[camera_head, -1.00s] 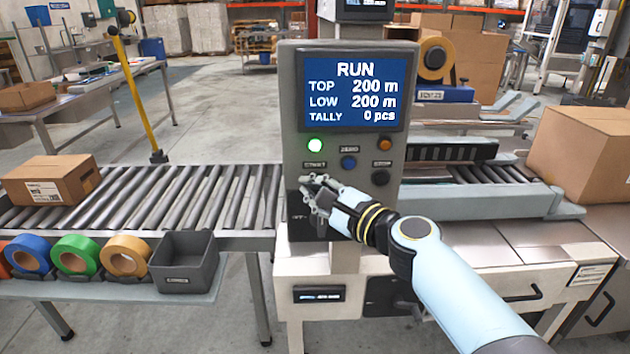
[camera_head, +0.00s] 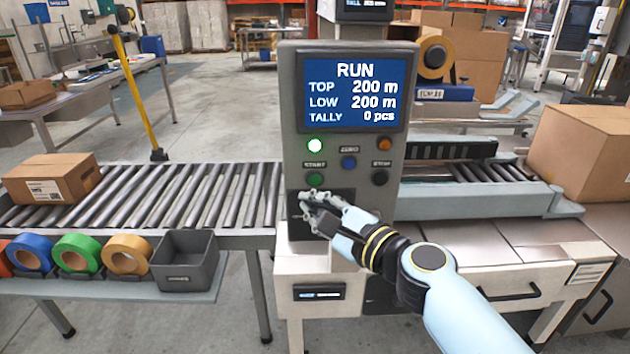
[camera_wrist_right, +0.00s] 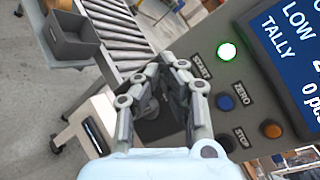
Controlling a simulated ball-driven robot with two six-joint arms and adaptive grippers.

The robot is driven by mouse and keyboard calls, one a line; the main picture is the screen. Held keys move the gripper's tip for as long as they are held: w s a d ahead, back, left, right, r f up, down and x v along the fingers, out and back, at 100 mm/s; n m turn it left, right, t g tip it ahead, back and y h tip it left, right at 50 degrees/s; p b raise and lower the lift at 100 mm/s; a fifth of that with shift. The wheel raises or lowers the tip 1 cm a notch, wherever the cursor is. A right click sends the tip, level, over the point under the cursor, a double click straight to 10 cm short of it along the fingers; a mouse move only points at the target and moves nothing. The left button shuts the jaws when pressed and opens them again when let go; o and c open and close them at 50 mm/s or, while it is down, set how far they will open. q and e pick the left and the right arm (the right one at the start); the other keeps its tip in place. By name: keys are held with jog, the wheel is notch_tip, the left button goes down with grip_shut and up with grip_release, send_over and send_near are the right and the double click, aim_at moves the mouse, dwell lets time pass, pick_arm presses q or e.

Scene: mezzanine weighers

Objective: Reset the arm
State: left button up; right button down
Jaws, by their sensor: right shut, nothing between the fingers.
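My right gripper (camera_head: 312,205) is shut and empty, in front of the lower part of the grey control panel (camera_head: 293,120), below the green START button (camera_head: 314,180). In the right wrist view my fingers (camera_wrist_right: 165,75) reach towards the panel's lower part. I cannot tell whether the fingertips touch it. The screen (camera_head: 354,92) reads RUN, TOP 200 m, LOW 200 m, TALLY 0 pcs. The lamp (camera_head: 315,146) glows green-white. The blue ZERO button (camera_head: 348,162), black STOP button (camera_head: 380,178) and an orange lamp (camera_head: 384,145) show. My left gripper is out of view.
A roller conveyor (camera_head: 200,195) on the left carries a cardboard box (camera_head: 50,180). Tape rolls (camera_head: 78,255) and a grey bin (camera_head: 184,262) sit on a front shelf. A larger box (camera_head: 585,150) stands at the right.

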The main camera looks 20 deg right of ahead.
dwell(0.4)
jog(key=s+d+f+n+g+h+b, duration=0.1)
jog(key=s+d+f+n+g+b, duration=0.15)
jog(key=s+f, duration=0.75)
jog(key=s+d+f+n+g+h+b, duration=0.1)
jog(key=s+d+f+n+g+b, duration=0.2)
jog(key=f, duration=1.3)
jog(key=s+d+f+n+g+h+b, duration=0.1)
jog(key=s+f+g, duration=0.2)
jog(key=s+f, duration=0.7)
jog(key=s+d+f+n+g+h+b, duration=0.1)
jog(key=s+d+f+n+g, duration=0.1)
jog(key=s+f+n, duration=0.3)
jog(key=s+d+f+n+g+h+b, duration=0.1)
jog(key=s+d+f+n, duration=0.3)
jog(key=s+f, duration=0.4)
jog(key=s+d+f+n+g+h, duration=0.2)
jog(key=s+f+n, duration=0.4)
jog(key=s, duration=0.9)
jog(key=shift+d+f+n+g+b, duration=0.2)
jog(key=shift+d+n+g+b, duration=0.25)
jog(key=shift+g, duration=0.4)
